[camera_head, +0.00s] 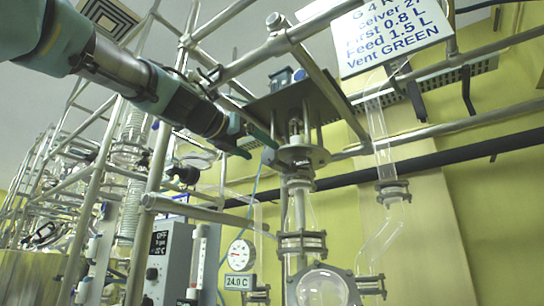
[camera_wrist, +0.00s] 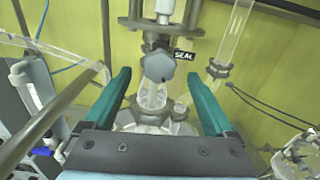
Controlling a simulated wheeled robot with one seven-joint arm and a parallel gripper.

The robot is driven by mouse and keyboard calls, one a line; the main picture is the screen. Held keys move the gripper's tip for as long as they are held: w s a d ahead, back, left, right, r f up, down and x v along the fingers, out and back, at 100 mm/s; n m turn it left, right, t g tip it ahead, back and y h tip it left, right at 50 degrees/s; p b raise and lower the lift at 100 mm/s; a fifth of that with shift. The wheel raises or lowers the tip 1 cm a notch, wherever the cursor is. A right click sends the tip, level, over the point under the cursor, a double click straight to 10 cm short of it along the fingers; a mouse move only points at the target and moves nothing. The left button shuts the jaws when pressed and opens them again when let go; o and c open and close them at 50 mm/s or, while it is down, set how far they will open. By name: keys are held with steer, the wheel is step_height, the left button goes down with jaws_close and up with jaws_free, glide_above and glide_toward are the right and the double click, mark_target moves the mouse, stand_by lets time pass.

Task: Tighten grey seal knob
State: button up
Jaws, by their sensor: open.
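The grey seal knob (camera_wrist: 159,66) is a lobed knob on the vertical shaft assembly, beside a small black label reading "SEAL" (camera_wrist: 184,55). My gripper (camera_wrist: 159,76) is open, with one teal finger on each side of the knob in the wrist view. Clear space shows between each finger and the knob, and nothing is held. In the head view my gripper (camera_head: 257,147) is to the left of the round metal flange (camera_head: 303,155) under the dark plate. I cannot make out the knob clearly in the head view.
Metal frame rods (camera_head: 330,90) cross close around the arm. Glass tubing (camera_head: 378,130) stands on the right and a glass vessel (camera_head: 322,288) is below. A dial gauge (camera_head: 238,253) and a control box (camera_head: 168,262) are lower left. A black pipe (camera_head: 400,152) runs along the yellow wall.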

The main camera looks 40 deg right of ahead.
mark_target(267, 155)
steer(key=p+x, duration=0.1)
steer(key=x, duration=0.5)
steer(key=shift+d, duration=0.1)
steer(key=c, duration=1.4)
